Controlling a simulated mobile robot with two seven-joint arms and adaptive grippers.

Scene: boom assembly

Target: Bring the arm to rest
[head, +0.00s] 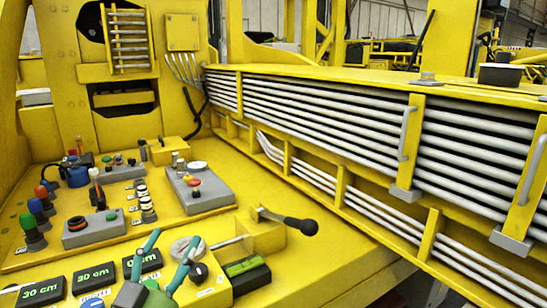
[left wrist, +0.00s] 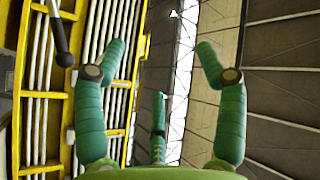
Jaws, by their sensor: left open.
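My left gripper (head: 172,243) shows at the bottom of the head view, over the front of the yellow control panel (head: 160,228). Its green fingers point up and stand apart. In the left wrist view the left gripper (left wrist: 160,62) has its fingers spread, with nothing between them. A lever with a black knob (head: 300,225) lies to the right of the gripper in the head view, apart from it. The lever also shows at the upper left of the left wrist view (left wrist: 60,38). My right gripper is in neither view.
Grey button boxes (head: 198,187) and colored knobs (head: 32,230) stand on the panel. Displays (head: 95,277) line its front edge. A yellow boom (head: 418,100) with grey pipes runs along the right. The left wrist view shows a high ceiling (left wrist: 283,70).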

